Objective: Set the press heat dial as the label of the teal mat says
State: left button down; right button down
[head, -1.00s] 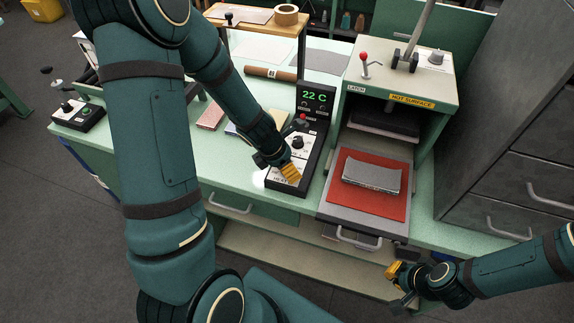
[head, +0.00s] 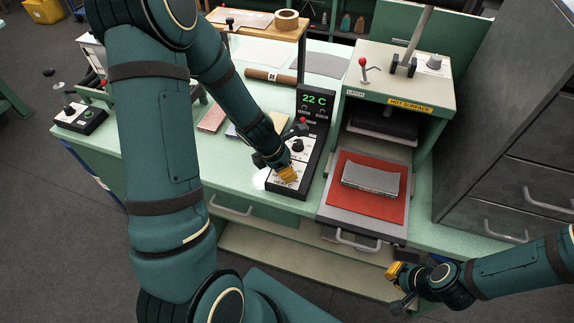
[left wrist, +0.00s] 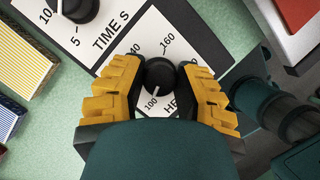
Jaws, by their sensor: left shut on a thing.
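The heat dial (left wrist: 160,77) is a black knob on a white scale plate of the control box (head: 318,148). My left gripper (left wrist: 160,86) is shut on it, one yellow finger on each side. The dial's white pointer mark points toward the lower left, near the 100 mark; 160 shows above the knob and another number is partly hidden by a finger. In the head view my left gripper (head: 287,174) covers the dial. My right gripper (head: 397,277) hangs low in front of the bench; its jaw state is unclear. I cannot pick out a teal mat or its label.
The time dial (left wrist: 75,8) is beside the heat dial. The box's display (head: 315,100) reads 22 C. The press (head: 402,80) carries a hot surface sign, with a grey piece (head: 371,178) on a red pad (head: 340,200) below. Striped blocks (left wrist: 20,60) lie left of the box.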

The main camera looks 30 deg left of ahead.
pick_arm(q)
jog(key=m+g+p, duration=0.1)
jog(key=m, duration=0.1)
jog(key=m+h+p, duration=0.1)
jog(key=m+p, duration=0.1)
jog(key=m, duration=0.1)
jog(key=shift+g, duration=0.4)
jog(key=m+g, duration=0.1)
jog(key=m, duration=0.1)
jog(key=m+p, duration=0.1)
jog(key=m, duration=0.2)
jog(key=shift+s+g+h+p, duration=0.1)
jog(key=shift+g+h+p, duration=0.2)
jog(key=shift+g, duration=0.1)
jog(key=m+g, duration=0.1)
jog(key=m, duration=0.1)
jog(key=shift+f+m, duration=0.1)
jog(key=shift+m, duration=0.2)
jog(key=m+g, duration=0.1)
jog(key=m, duration=0.1)
jog(key=shift+m, duration=0.4)
jog(key=m+g+y, duration=0.1)
jog(key=m, duration=0.2)
jog(key=m+y, duration=0.1)
jog(key=m, duration=0.2)
jog(key=shift+g, duration=0.4)
jog(key=shift+m, duration=0.4)
jog(key=c, duration=0.6)
grip_release()
